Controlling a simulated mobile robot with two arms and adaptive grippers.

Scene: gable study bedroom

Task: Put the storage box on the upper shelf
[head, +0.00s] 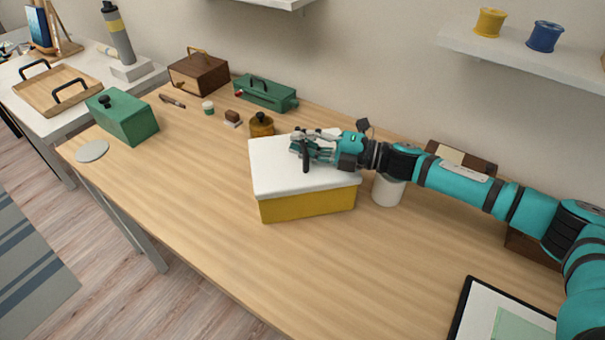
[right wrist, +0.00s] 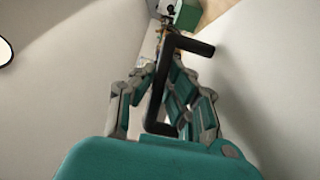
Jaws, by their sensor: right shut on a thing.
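The storage box is a yellow box (head: 308,204) with a white lid and a black handle on top, at the middle of the wooden desk in the head view. My right gripper (head: 306,150) is over the lid, shut on the black handle. In the right wrist view the handle (right wrist: 158,95) passes between the fingers of my right gripper (right wrist: 165,100). I cannot tell whether the box rests on the desk or hangs just above it. A white wall shelf (head: 470,45) is at the upper right; another shelf's edge (head: 285,3) shows at the top. My left gripper is not in view.
A white cylinder (head: 388,190) stands right beside the box. A brown lidded jar (head: 261,125), a green toolbox (head: 265,93) and a brown box (head: 198,73) stand behind. Yellow (head: 489,22) and blue (head: 545,36) spools occupy the right shelf.

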